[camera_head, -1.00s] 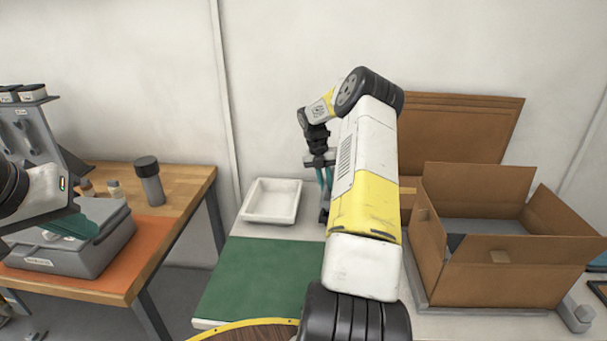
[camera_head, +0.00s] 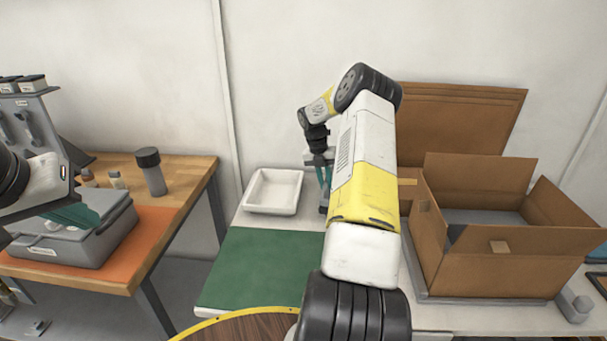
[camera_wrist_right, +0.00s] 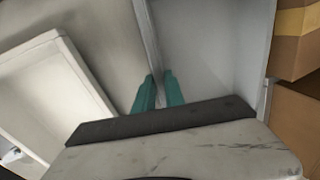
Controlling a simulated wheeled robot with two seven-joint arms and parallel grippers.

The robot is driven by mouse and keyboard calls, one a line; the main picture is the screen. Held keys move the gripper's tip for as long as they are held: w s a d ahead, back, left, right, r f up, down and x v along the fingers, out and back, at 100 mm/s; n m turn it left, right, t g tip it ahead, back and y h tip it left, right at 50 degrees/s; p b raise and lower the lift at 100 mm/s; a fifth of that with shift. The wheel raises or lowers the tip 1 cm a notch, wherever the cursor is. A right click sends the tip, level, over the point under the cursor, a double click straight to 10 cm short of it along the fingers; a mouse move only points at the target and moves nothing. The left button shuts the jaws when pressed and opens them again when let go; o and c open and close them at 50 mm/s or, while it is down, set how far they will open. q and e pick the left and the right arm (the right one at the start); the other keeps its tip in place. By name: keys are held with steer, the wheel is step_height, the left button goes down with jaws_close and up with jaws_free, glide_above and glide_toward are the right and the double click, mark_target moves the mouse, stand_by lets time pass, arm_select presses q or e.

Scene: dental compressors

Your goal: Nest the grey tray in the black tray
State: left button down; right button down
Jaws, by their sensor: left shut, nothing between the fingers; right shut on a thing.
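In the right wrist view, my right gripper (camera_wrist_right: 158,92) is shut on the near-vertical wall of the grey tray (camera_wrist_right: 205,35), one teal finger on each side. In the head view, my right gripper (camera_head: 324,175) is small, beyond its own arm, which hides most of the grey tray. My left gripper (camera_head: 75,216) is at the far left, shut and empty, over a grey case. I cannot make out the black tray for certain; a dark-edged thing (camera_head: 599,284) is cut off at the right edge.
A white tray (camera_head: 272,192) stands on the bench left of my right gripper, behind a green mat (camera_head: 255,270). An open cardboard box (camera_head: 510,275) stands to the right. A grey case (camera_head: 95,245) and dark cylinder (camera_head: 151,172) are on the left table.

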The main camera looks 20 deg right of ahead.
steer(key=shift+s+d+f, duration=0.15)
steer(key=shift+s+f, duration=0.15)
steer(key=shift+f, duration=0.1)
steer(key=c, duration=1.3)
jaws_free()
steer(key=s+a+r+m+t, duration=0.1)
steer(key=a+r+m, duration=0.3)
steer(key=r, duration=0.6)
steer(key=s+a+r+m+t, duration=0.1)
steer(key=a+r+m, duration=0.1)
steer(key=a+r, duration=0.7)
steer(key=s+a+r+m+t, duration=0.2)
steer(key=s+a+r+m, duration=0.4)
steer(key=s+r, duration=0.35)
steer(key=s+a+m+t+y, duration=0.1)
steer(key=s+a+m, duration=0.2)
steer(key=s+m, duration=0.2)
steer(key=s+a+r+m+t+y, duration=0.1)
steer(key=s+a+m, duration=0.3)
steer(key=s, duration=0.4)
steer(key=s+a+m+t+y, duration=0.1)
steer(key=s+a+m+y, duration=0.1)
steer(key=s+m, duration=0.5)
steer(key=shift+s+a+r+t, duration=0.1)
steer(key=shift+a+r+t, duration=0.05)
steer(key=shift+a, duration=0.25)
steer(key=shift+s+a+r+t, duration=0.1)
steer(key=shift+a+r+t, duration=0.05)
steer(key=shift+a, duration=0.25)
